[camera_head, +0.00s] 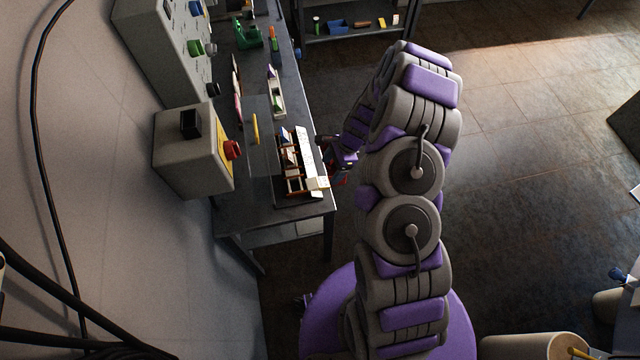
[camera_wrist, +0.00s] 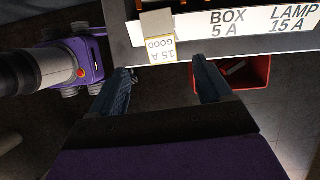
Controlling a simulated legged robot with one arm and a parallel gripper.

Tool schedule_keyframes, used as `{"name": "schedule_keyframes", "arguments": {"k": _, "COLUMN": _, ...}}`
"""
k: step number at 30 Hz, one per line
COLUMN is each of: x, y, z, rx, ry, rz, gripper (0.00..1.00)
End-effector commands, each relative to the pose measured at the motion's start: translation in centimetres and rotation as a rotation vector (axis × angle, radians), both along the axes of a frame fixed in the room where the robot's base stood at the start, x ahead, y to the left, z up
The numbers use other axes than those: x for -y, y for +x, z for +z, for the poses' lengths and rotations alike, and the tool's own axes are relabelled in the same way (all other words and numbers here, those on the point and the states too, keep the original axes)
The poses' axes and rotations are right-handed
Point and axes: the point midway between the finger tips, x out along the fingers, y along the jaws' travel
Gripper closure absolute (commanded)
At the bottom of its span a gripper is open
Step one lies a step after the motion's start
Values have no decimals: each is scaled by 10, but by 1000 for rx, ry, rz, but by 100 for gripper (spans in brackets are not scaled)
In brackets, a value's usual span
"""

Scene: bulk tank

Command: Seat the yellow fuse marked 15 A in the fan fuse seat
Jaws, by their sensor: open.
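In the wrist view a small block (camera_wrist: 160,48) has a pale yellow face reading 15 A GOOD, upside down, and a beige top. It is at the left part of the white label strip (camera_wrist: 250,20), which reads BOX 5 A and LAMP 15 A; no fan label is readable. My gripper (camera_wrist: 163,65) is open, its fingertips either side of and just short of the block; contact cannot be told. In the head view the fuse holder (camera_head: 290,174) lies at the bench's near end, with a pale block (camera_head: 317,183) at its near right corner.
A grey box with a red knob (camera_head: 232,149) stands left of the holder. A yellow stick-like thing (camera_head: 255,129) and tools lie farther along the bench (camera_head: 235,207). A red bin (camera_wrist: 246,74) sits below the right finger. Open floor lies right of my arm.

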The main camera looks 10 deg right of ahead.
Motion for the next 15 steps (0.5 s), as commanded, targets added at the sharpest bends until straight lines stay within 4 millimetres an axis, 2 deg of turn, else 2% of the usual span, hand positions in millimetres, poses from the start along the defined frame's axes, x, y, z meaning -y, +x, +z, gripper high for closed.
{"name": "schedule_keyframes", "arguments": {"k": 3, "x": -6, "y": 0, "z": -16, "rx": 1, "ry": 0, "rz": 3, "gripper": 21}}
{"name": "schedule_keyframes", "arguments": {"k": 11, "x": 4, "y": 0, "z": -28, "rx": 0, "ry": 19, "rz": 0, "gripper": 21}}
{"name": "schedule_keyframes", "arguments": {"k": 15, "x": -4, "y": 0, "z": -44, "rx": -2, "ry": 18, "rz": 1, "gripper": 21}}
